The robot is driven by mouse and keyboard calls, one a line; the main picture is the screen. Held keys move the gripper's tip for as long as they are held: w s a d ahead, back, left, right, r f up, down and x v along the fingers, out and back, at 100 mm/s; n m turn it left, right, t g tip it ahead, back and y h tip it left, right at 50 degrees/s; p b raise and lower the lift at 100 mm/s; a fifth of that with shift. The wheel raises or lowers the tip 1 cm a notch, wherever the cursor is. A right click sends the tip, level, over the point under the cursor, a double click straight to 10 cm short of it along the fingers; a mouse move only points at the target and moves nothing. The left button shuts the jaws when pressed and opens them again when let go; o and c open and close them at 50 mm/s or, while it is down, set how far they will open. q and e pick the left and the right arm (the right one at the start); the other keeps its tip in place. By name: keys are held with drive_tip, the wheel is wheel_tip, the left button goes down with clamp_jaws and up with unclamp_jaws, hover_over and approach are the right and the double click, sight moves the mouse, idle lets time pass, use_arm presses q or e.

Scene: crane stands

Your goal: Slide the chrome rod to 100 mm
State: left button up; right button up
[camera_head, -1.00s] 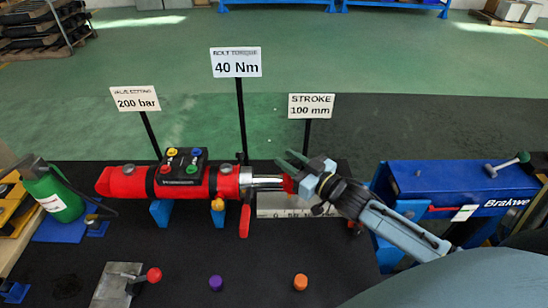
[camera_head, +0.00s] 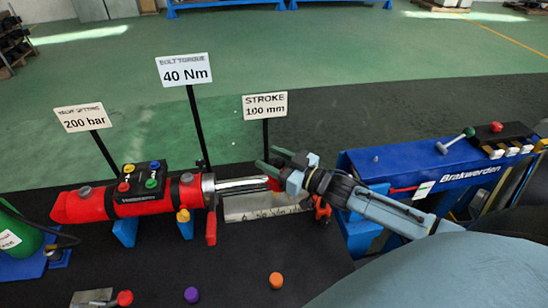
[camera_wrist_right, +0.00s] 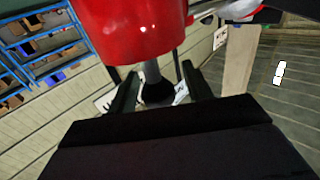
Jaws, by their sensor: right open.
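The chrome rod (camera_head: 243,185) sticks out of the right end of the red cylinder (camera_head: 140,198), above a pale scale plate (camera_head: 265,207) whose marks are too small to read. A red piece (camera_head: 273,184) is at the rod's right end, partly hidden by my right gripper (camera_head: 272,162). That gripper is open at the rod end. In the right wrist view, its two dark fingers (camera_wrist_right: 158,88) stand either side of a grey stem with a black round end (camera_wrist_right: 157,92), below a large red body (camera_wrist_right: 130,30). Contact is unclear. The sign (camera_head: 264,106) reads "STROKE 100 mm". My left gripper is out of view.
A blue Brakwerden unit (camera_head: 430,165) stands right of my right gripper. Two other signs stand behind the cylinder. A purple knob (camera_head: 191,295) and an orange knob (camera_head: 276,280) are in front on the dark top. A green bottle (camera_head: 18,240) is at the left.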

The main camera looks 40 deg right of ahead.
drive_tip(key=shift+s, duration=0.1)
drive_tip(key=v, duration=1.3)
drive_tip(key=shift+d+r+p, duration=0.1)
drive_tip(key=shift+r+p, duration=0.05)
drive_tip(key=shift+p, duration=0.15)
